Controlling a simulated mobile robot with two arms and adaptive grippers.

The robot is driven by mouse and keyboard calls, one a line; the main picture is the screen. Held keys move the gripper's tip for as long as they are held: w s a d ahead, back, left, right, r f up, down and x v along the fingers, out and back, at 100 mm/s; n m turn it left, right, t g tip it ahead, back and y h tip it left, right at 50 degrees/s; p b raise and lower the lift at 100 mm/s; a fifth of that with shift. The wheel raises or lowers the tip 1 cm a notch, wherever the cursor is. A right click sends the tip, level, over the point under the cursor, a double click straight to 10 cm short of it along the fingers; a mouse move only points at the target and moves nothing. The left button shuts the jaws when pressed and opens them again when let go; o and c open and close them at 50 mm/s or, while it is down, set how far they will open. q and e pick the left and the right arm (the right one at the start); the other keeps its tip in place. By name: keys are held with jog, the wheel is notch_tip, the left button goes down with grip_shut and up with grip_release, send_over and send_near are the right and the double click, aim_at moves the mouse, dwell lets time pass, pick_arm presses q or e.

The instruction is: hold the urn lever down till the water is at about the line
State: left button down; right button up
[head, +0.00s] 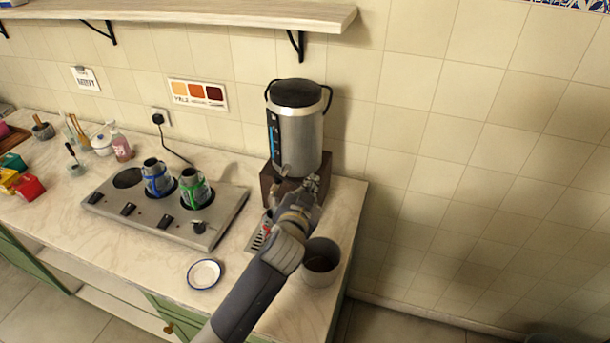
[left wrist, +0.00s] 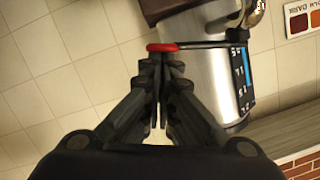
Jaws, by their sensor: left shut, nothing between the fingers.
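The urn (head: 310,140) is a steel cylinder with a black lid on a brown base, at the back right of the counter. A blue strip shows on its front. In the left wrist view the urn (left wrist: 205,85) appears tilted, with a dark rod ending in a red tip (left wrist: 162,47), which looks like the lever. My left gripper (head: 308,185) is shut and empty in front of the urn's lower part. Its fingertips (left wrist: 160,62) are right at the red tip; I cannot tell if they press it. My arm hides what is under the tap, and no water line shows.
A hotplate (head: 225,212) holds a blue-banded pot (head: 153,182) and a green-banded pot (head: 193,190). A white saucer (head: 205,274) lies at the front. A grey container (head: 322,275) stands beside my forearm, near the counter's right edge. A shelf (head: 220,12) hangs above.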

jog(key=shift+w, duration=0.6)
jog(key=shift+s+d, duration=0.1)
jog(key=shift+s, duration=0.2)
dwell(0.4)
dwell(1.5)
jog(key=shift+r, duration=0.1)
dwell(4.2)
